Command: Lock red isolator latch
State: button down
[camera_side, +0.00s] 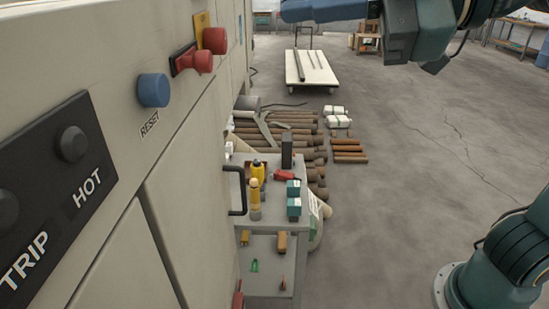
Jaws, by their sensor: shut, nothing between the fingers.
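A red button (214,40) on a yellow plate (201,24) sits just beyond the latch. A blue RESET button (154,90) and black knobs (72,143) are nearer. A cluttered cart (268,220) stands below by the panel.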

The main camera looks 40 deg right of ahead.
aim_at(199, 62)
jog(key=shift+w, duration=0.15)
jog(key=w+a+f, duration=0.3)
jog(key=w+f, duration=0.1)
jog(key=w, duration=0.5)
jog(key=shift+w+a+f, duration=0.3)
jog(key=shift+w, duration=0.1)
dwell(0.5)
jog(key=shift+w+d, duration=0.1)
jog(key=shift+w+d, duration=1.35)
jog(key=shift+d, duration=0.05)
jog(key=shift+a+r, duration=0.1)
